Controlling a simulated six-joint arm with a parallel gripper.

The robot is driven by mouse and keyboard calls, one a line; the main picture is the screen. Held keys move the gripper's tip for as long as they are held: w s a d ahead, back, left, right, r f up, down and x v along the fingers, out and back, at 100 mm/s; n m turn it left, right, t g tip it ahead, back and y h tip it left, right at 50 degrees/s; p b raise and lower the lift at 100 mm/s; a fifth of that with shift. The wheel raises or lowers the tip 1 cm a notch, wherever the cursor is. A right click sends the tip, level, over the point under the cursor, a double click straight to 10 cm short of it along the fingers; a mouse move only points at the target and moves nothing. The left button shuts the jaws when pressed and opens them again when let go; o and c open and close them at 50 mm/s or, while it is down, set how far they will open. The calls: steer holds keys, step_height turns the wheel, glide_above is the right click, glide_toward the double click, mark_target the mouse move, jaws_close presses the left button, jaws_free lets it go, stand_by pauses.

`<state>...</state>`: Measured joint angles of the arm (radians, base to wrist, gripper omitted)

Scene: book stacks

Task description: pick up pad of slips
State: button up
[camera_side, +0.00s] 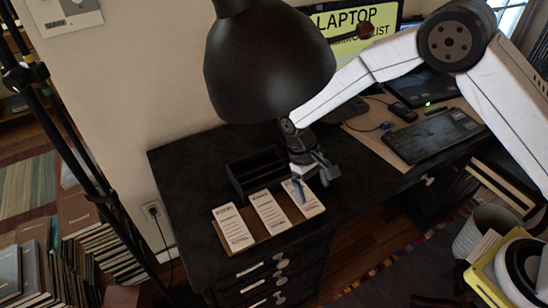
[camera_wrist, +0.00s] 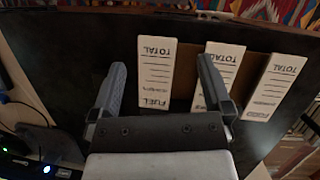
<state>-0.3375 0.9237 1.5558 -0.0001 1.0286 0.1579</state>
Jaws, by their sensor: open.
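Three white pads of printed slips lie side by side on a brown backing near the desk's front edge. In the side view they are the left pad (camera_side: 233,229), the middle pad (camera_side: 269,213) and the right pad (camera_side: 304,199). My gripper (camera_side: 306,180) is above the right pad, partly covering its far end. In the wrist view my open gripper (camera_wrist: 162,72) has the pad marked FUEL and TOTAL (camera_wrist: 155,75) between its fingers' lines. The right finger overlaps part of the middle pad (camera_wrist: 225,65). The third pad (camera_wrist: 275,86) is farther right. The gripper holds nothing; contact with the pad is not visible.
A black open box (camera_side: 241,185) stands just behind the pads. A large black lamp shade (camera_side: 268,65) hangs over the desk. A keyboard (camera_side: 432,137) and a dark phone (camera_side: 403,111) lie to the right. The black desktop (camera_side: 180,170) is clear at left.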

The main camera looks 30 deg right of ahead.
steer(key=a+f, duration=0.1)
steer(key=a, duration=0.2)
steer(key=w+a+f+t, duration=0.1)
steer(key=a, duration=0.3)
steer(key=a+f+t, duration=0.1)
steer(key=a, duration=0.3)
steer(key=shift+w+f+m, duration=0.15)
steer(key=shift+w+m, duration=0.25)
steer(key=m+t+y, duration=0.1)
steer(key=t, duration=0.1)
glide_above(240, 238)
steer(key=shift+a+f, duration=0.15)
steer(key=shift+f, duration=0.25)
steer(key=shift+f, duration=0.1)
steer(key=shift+f, duration=2.4)
steer(key=shift+f, duration=0.2)
steer(key=c, duration=0.9)
